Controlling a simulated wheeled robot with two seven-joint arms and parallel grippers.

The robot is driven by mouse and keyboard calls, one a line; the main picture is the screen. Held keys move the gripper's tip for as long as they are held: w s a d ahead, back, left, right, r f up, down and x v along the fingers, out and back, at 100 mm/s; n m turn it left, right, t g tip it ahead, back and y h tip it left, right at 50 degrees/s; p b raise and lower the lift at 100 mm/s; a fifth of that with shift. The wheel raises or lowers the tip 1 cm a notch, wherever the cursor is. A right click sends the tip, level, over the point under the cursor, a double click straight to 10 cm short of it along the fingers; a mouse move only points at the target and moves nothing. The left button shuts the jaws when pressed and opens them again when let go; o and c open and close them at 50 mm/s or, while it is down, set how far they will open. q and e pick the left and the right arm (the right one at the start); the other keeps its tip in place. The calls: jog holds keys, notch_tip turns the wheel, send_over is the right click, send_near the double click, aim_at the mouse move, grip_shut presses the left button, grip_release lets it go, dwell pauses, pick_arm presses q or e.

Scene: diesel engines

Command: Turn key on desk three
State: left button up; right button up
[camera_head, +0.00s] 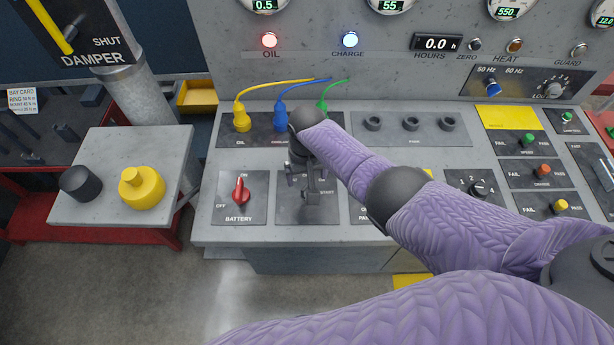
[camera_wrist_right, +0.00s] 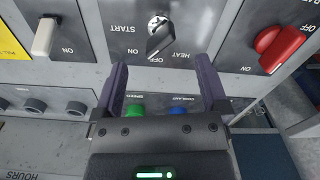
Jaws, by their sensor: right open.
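The key switch plate (camera_head: 325,212) is on the sloped desk, right of the red battery knob (camera_head: 240,192). In the right wrist view, which is upside down, a dark key (camera_wrist_right: 161,39) sits in a silver lock. OFF, HEAT, ON and START labels are around it. My right gripper (camera_head: 308,190) is over this plate with its fingers apart and empty. In the wrist view the key lies just beyond and between the fingertips of my right gripper (camera_wrist_right: 161,68), apart from both. In the head view my gripper hides the key. My left gripper is out of view.
Yellow, blue and green plugs (camera_head: 242,121) with cables stand behind my gripper. A white switch (camera_wrist_right: 44,37) is beside the key plate. A side table (camera_head: 105,150) holds a yellow knob-shaped part (camera_head: 142,188) and a black one. OIL (camera_head: 269,40) and CHARGE (camera_head: 350,39) lamps are lit.

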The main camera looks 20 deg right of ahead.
aim_at(307, 185)
notch_tip(307, 185, up, 4)
jog(key=shift+r+p, duration=0.2)
jog(key=shift+p, duration=0.55)
jog(key=shift+r, duration=0.35)
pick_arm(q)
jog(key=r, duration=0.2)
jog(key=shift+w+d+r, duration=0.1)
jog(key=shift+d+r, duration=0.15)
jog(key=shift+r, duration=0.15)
